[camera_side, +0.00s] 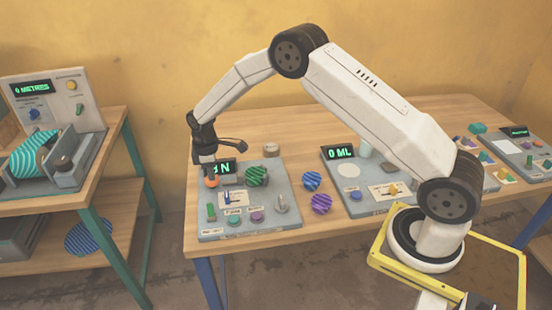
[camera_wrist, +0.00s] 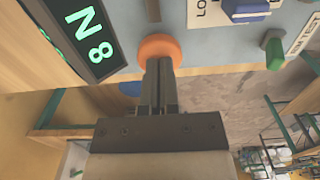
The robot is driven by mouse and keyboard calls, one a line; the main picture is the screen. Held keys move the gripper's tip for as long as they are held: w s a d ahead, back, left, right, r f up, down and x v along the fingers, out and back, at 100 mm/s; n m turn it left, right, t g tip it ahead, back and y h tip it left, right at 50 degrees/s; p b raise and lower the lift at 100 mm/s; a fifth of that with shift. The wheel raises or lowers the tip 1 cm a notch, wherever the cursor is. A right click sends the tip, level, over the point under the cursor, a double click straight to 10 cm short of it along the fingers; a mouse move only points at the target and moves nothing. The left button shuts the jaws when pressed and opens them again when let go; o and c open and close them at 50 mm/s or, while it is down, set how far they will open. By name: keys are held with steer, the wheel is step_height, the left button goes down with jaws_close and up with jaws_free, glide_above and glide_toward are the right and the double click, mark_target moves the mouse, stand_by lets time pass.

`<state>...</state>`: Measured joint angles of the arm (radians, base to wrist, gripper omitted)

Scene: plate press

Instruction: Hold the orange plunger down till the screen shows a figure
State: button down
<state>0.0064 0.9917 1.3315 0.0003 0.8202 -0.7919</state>
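The orange plunger (camera_side: 212,182) stands at the back left of the grey press panel (camera_side: 268,213), and shows as an orange disc in the wrist view (camera_wrist: 158,43). My gripper (camera_side: 210,174) points down over it. In the wrist view the fingertips (camera_wrist: 159,64) are together with nothing between them, and they meet the plunger's face. I cannot tell how far it is pressed in. The small black screen (camera_wrist: 82,35) beside it shows green characters that read as 8 N. In the side view my gripper partly covers that screen (camera_side: 226,167).
The panel also holds a green striped disc (camera_side: 256,176), a grey knob (camera_side: 281,204) and several small buttons. Two striped discs (camera_side: 312,181) (camera_side: 321,204) lie to its right. A second panel with a 0 ML screen (camera_side: 342,152) stands further right. A metres device (camera_side: 58,130) is on the left table.

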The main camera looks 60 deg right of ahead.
steer(key=shift+r, duration=2.1)
steer(key=shift+s+r, duration=0.1)
steer(key=shift+s+r, duration=0.15)
steer(key=s+r+m+t, duration=0.1)
steer(key=s+r+m, duration=0.2)
steer(key=s, duration=1)
steer(key=s+r+m+t, duration=0.1)
steer(key=s+r+m, duration=0.2)
steer(key=s, duration=1)
steer(key=m, duration=0.3)
steer(key=shift+s+a+r+t, duration=0.15)
steer(key=shift+s+r+t, duration=0.1)
steer(key=shift+r+t, duration=0.1)
